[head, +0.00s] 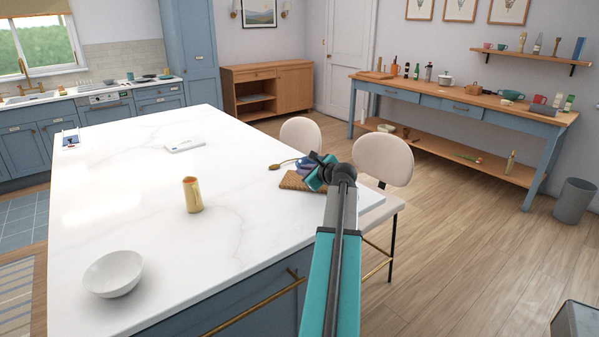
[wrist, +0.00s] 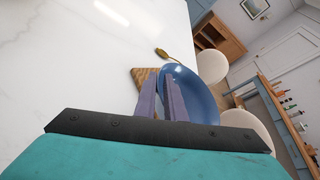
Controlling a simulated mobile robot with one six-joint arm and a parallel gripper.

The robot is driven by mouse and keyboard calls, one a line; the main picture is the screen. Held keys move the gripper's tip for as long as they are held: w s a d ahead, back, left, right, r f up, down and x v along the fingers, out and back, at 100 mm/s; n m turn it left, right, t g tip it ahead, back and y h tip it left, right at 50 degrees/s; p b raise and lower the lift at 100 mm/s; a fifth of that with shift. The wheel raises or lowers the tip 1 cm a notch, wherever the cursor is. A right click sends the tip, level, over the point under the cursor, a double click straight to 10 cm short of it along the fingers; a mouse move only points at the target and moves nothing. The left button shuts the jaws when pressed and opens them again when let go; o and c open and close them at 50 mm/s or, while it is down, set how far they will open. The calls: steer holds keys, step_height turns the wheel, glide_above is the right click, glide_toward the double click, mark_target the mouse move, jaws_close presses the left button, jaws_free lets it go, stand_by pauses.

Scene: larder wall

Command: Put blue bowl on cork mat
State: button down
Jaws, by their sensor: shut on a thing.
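My gripper (wrist: 163,100) is shut on the near rim of the blue bowl (wrist: 200,98). In the head view, my gripper (head: 316,172) hides much of the bowl, which shows as a small blue patch (head: 308,163) at the island's right edge. The brown cork mat (head: 291,181) lies flat on the white island top, just left of and below my gripper. In the wrist view, a corner of the mat (wrist: 143,75) shows left of the bowl. I cannot tell whether the bowl touches the mat.
A gold spoon (head: 284,164) lies behind the mat.

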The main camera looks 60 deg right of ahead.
mark_target(299, 164)
steer(key=shift+w+d+f+p, duration=0.2)
steer(key=shift+w+d+p, duration=0.1)
steer(key=shift+w+d, duration=1)
steer(key=shift+w+d+f+p, duration=0.15)
steer(key=shift+w+d+p, duration=0.1)
steer(key=shift+w+d, duration=1)
steer(key=shift+w+a, duration=0.15)
steer(key=shift+a, duration=0.05)
steer(key=shift+f+p, duration=0.35)
steer(key=shift+f, duration=1.4)
steer(key=c, duration=1.8)
jaws_free()
steer(key=shift+f, duration=0.1)
steer(key=shift+c, duration=0.2)
steer(key=b+v, duration=0.1)
steer(key=v, duration=1.1)
steer(key=shift+b, duration=0.35)
